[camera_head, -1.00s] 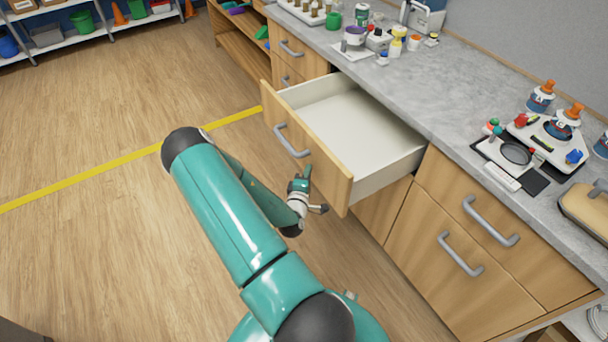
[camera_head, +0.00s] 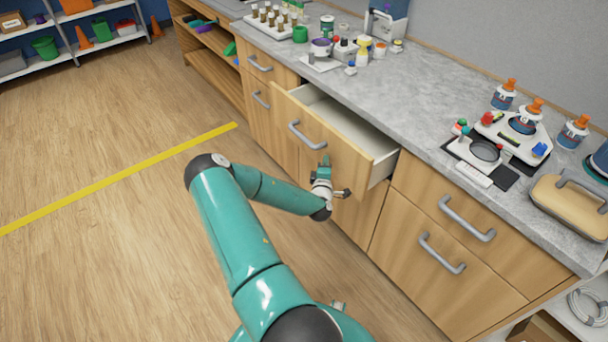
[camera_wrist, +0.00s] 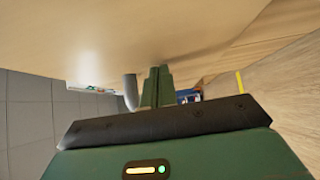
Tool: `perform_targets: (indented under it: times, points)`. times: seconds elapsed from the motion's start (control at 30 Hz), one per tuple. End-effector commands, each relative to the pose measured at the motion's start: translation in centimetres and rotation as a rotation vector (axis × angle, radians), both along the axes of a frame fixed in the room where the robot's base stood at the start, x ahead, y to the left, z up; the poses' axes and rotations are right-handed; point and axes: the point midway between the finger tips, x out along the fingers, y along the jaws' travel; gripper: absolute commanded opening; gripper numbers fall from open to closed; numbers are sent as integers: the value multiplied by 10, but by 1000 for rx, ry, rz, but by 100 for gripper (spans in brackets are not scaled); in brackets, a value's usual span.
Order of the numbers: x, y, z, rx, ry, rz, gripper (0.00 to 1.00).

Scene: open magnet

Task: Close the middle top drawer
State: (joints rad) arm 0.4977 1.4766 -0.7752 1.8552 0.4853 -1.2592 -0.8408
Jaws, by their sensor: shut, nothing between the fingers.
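The middle top drawer (camera_head: 330,135) has a light wood front with a grey bar handle (camera_head: 306,137) and a pale, empty-looking interior. It stands partly open, pulled out from under the grey counter. My gripper (camera_head: 325,162) is at the drawer front, just below and right of the handle. In the wrist view, its green fingers (camera_wrist: 157,85) are together and point at the wood front (camera_wrist: 140,35), with the handle (camera_wrist: 130,92) just left of them. Whether the fingertips touch the wood is hard to tell.
Closed drawers with grey handles (camera_head: 466,219) stand to the right, and more (camera_head: 260,64) to the left. The counter (camera_head: 420,95) carries bottles, a sample rack and a white device (camera_head: 515,135). The floor (camera_head: 110,120) at the left is clear, crossed by a yellow line (camera_head: 130,172).

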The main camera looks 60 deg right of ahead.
Motion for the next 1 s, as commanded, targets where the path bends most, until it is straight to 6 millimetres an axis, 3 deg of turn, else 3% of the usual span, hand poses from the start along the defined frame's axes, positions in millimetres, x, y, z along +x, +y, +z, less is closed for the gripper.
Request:
perform_targets:
  times: [0.03, 0.2, 0.4, 0.63, 1.0]
  points:
    - [-11, -17, 0, -2, 3, -4, 0]
    - [-35, -66, 0, -2, 2, -2, 0]
    - [-56, -108, 0, -1, 0, -1, 0]
    - [-67, -133, 0, 0, 0, 0, 0]
    - [-72, -140, 1, -1, 0, -6, 0]
